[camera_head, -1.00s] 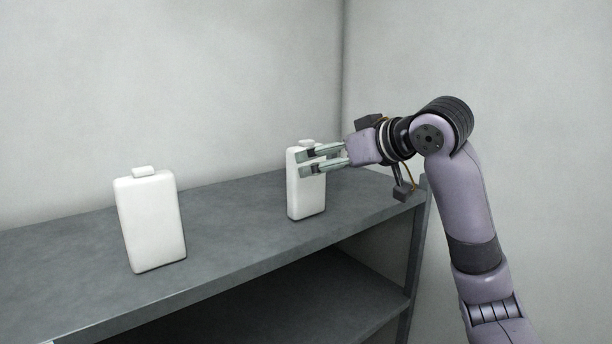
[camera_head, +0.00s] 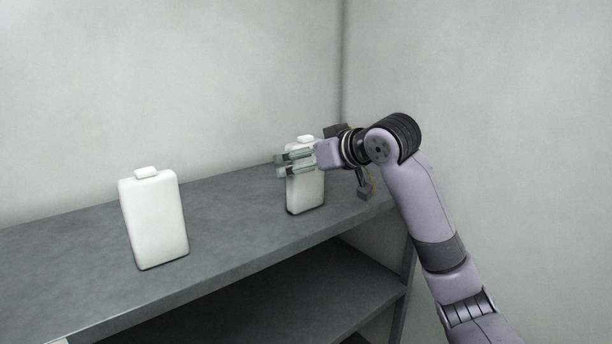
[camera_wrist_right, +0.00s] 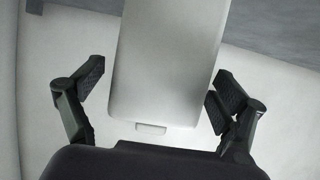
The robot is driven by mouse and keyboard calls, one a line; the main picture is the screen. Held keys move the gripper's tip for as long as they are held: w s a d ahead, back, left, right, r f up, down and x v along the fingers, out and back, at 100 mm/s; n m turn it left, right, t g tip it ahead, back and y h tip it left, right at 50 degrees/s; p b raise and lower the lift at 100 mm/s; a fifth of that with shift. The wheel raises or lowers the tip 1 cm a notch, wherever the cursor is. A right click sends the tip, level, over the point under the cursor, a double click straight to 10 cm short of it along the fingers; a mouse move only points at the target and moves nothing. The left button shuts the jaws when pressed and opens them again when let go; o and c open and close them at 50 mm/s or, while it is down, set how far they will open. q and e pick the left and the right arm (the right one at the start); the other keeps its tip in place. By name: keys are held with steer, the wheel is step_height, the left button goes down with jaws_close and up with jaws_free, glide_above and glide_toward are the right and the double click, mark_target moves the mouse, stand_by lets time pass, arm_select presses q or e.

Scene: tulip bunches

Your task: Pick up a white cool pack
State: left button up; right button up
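Two white cool packs stand upright on the grey shelf (camera_head: 232,222). The left cool pack (camera_head: 155,222) stands alone, apart from any gripper. The right cool pack (camera_head: 306,190) is partly hidden by my right gripper (camera_head: 282,164), whose fingers reach across its upper part. In the right wrist view, my right gripper (camera_wrist_right: 154,96) is open, with one finger on each side of a white cool pack (camera_wrist_right: 168,62). Gaps show between the pack and both finger pads. The pack's cap points toward the palm. My left gripper is not in view.
A lower shelf board (camera_head: 290,295) lies beneath the top one. Grey walls stand behind and to the right. The top shelf is clear between the two packs. A small pale object (camera_head: 55,342) shows at the bottom left edge.

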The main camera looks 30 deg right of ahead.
steer(key=shift+r, duration=0.1)
steer(key=c, duration=1.5)
